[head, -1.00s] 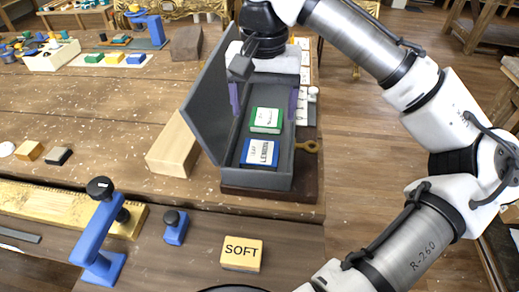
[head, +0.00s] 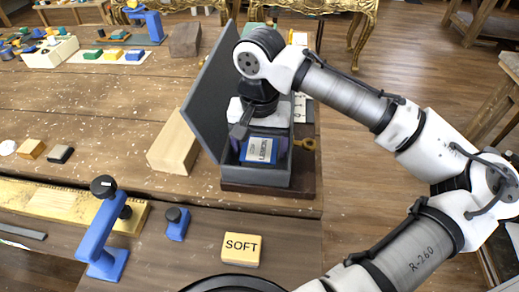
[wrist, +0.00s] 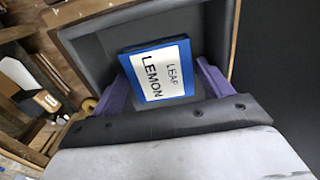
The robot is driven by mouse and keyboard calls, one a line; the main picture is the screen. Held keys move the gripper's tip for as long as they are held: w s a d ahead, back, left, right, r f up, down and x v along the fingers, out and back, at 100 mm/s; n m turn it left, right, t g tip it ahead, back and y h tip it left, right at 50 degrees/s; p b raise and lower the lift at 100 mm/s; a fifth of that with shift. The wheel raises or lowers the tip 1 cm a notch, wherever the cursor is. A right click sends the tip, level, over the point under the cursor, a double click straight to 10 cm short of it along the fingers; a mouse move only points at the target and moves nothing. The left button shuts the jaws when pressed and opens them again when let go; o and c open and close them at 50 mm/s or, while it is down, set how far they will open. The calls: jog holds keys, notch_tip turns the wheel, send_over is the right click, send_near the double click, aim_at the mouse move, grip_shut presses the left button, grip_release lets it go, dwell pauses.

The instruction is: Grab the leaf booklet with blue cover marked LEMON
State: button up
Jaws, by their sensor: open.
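The blue leaf booklet (head: 260,150) with a white label reading LEMON lies in the near end of an open grey box (head: 250,181). In the wrist view the booklet (wrist: 157,70) reads LEAF and LEMON, with its blue edge showing. My gripper (head: 262,150) is open, pointing down into the box, with purple fingers on the left and right of the booklet. The wrist view shows the fingers (wrist: 168,93) at the booklet's near corners; I cannot tell whether they touch it. The green booklet seen earlier is hidden behind my gripper.
The box's grey lid (head: 208,95) stands open on the left. A yellow SOFT block (head: 241,249) and a blue clamp (head: 104,237) are in front. A brass key-like piece (head: 305,144) sticks out at the right.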

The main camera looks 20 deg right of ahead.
jog(key=c, duration=0.8)
jog(key=shift+o, duration=0.2)
jog(key=shift+r, duration=0.1)
